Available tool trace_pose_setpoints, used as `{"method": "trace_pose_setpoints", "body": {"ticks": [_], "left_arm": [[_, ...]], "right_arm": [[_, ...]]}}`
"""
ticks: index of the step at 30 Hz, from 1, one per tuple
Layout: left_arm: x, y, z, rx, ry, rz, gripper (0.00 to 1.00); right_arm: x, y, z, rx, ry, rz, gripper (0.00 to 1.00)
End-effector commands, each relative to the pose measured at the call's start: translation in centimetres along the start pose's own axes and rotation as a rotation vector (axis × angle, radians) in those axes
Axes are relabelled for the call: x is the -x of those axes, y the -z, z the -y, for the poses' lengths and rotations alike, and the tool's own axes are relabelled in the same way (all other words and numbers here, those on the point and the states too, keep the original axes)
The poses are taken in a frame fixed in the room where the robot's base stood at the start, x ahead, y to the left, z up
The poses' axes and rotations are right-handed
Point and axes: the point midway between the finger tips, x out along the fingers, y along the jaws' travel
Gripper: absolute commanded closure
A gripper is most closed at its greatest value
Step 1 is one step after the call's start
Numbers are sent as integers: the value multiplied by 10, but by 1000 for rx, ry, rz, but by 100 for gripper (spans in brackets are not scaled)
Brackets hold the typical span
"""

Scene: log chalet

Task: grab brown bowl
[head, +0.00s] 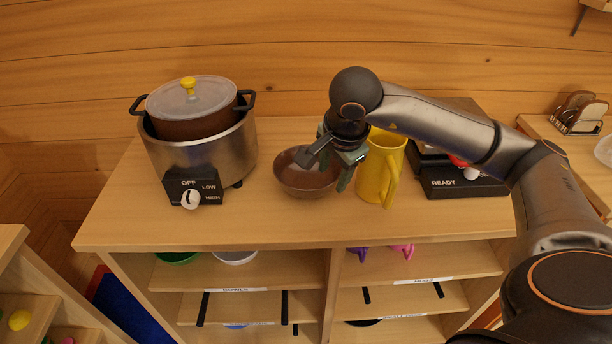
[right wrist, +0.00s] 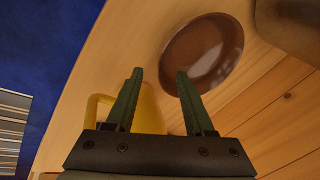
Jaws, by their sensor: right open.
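The brown bowl (head: 298,176) sits upright on the wooden shelf top, between the slow cooker and the yellow pitcher. It also shows in the right wrist view (right wrist: 203,54), beyond the fingertips and apart from them. My right gripper (head: 334,168) is open and empty, above the bowl's right side and hiding part of its rim. In the right wrist view its two green fingers (right wrist: 158,75) point toward the bowl, with the right fingertip close to the bowl's near edge. My left gripper is not in view.
The slow cooker (head: 200,146) stands left of the bowl. The yellow pitcher (head: 377,168) stands close on the right, beside my gripper. A black appliance marked READY (head: 459,187) is farther right. The shelf top (head: 270,222) is clear in front of the bowl.

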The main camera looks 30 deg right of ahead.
Motion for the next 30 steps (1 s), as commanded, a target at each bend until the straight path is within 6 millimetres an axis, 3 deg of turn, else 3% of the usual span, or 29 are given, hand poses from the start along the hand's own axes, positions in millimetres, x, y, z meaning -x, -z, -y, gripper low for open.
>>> {"method": "trace_pose_setpoints", "body": {"ticks": [8, 16, 25, 30], "left_arm": [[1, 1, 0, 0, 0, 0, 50], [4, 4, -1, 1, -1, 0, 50], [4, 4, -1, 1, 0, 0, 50], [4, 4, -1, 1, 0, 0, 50]], "right_arm": [[-24, -1, 0, 0, -2, 2, 47], [-63, -4, 2, 0, -2, 3, 47], [-69, -4, 2, 0, 1, 2, 47], [-69, -4, 2, -1, 1, 2, 64]]}}
